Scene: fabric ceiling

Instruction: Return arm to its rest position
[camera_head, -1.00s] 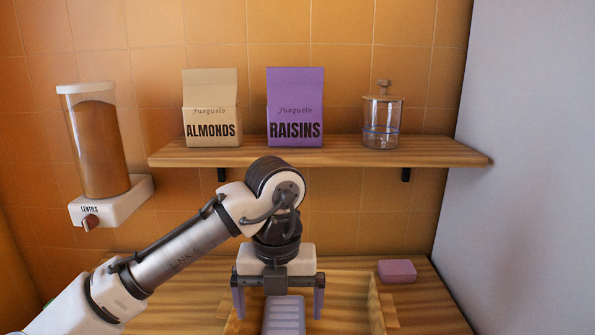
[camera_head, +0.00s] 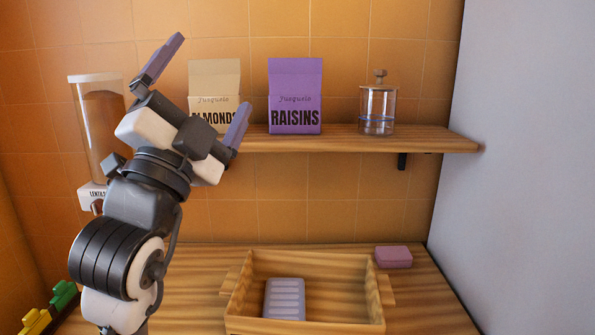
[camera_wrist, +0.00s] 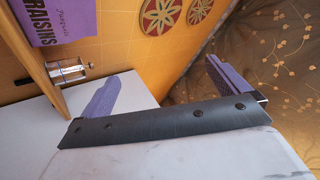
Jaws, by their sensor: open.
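My gripper (camera_head: 205,88) is raised at the left in the head view, with its two purple-grey fingers spread wide and nothing between them. It points up and to the right, in front of the almonds box (camera_head: 214,85) and the lentils dispenser (camera_head: 98,120), partly covering both. In the wrist view my gripper (camera_wrist: 165,90) also shows open and empty. A ribbed lilac block (camera_head: 284,298) lies inside the wooden tray (camera_head: 375,270) on the counter, well apart from the gripper.
The wooden shelf (camera_head: 350,144) holds the purple raisins box (camera_head: 295,95) and a glass jar (camera_head: 378,108). A pink block (camera_head: 393,257) lies on the counter (camera_head: 420,300) behind the tray. Green (camera_head: 63,294) and yellow (camera_head: 35,321) items sit at lower left. A pale wall (camera_head: 520,150) bounds the right.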

